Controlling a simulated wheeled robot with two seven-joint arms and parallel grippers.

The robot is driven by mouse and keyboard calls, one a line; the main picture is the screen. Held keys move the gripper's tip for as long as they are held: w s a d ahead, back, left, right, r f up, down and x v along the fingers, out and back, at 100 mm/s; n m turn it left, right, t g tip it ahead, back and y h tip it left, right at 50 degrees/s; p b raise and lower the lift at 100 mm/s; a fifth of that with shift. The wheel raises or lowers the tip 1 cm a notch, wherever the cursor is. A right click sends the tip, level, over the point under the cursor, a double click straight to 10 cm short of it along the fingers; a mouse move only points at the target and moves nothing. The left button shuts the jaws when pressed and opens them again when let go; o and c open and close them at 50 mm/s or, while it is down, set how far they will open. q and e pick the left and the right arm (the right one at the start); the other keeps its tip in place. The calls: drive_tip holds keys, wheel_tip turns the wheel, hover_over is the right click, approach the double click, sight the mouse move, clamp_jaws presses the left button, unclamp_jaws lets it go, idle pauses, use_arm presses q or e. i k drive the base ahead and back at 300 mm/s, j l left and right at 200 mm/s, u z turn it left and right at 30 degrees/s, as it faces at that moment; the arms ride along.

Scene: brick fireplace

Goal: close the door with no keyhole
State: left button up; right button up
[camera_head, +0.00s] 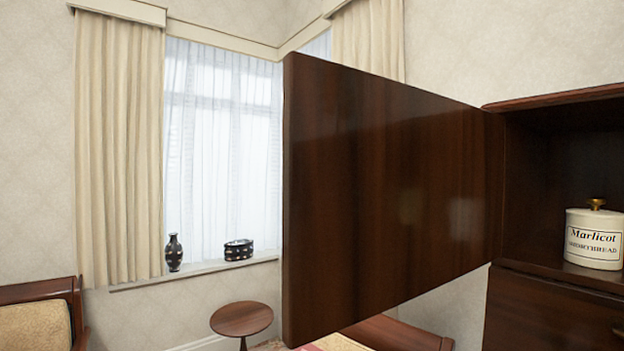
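A dark brown wooden door (390,200) stands wide open in the middle of the head view. It is hinged at its right edge to a dark wooden cabinet (550,280). Its free left edge points toward me. The visible face of the door is plain, and I see no keyhole on it; its other face is hidden. The open compartment to the right of the door holds a white lidded jar (594,238) marked "Marlicot Shortbread". Neither of my grippers shows in this view.
A small round table (241,318) stands low, left of the door. A padded wooden chair (38,325) is at the lower left. A dark vase (174,252) and a dark box (238,250) sit on the windowsill. Wooden furniture (395,334) shows below the door.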

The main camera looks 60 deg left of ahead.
sight(392, 190)
drive_tip(key=k+j, duration=0.15)
drive_tip(key=j, duration=0.25)
drive_tip(key=k+j+z, duration=0.1)
drive_tip(key=j, duration=0.3)
drive_tip(key=k+j, duration=0.15)
drive_tip(key=j, duration=0.3)
drive_tip(key=k+j, duration=0.15)
drive_tip(key=j, duration=0.25)
drive_tip(key=k+j+z, duration=0.1)
drive_tip(key=j, duration=0.3)
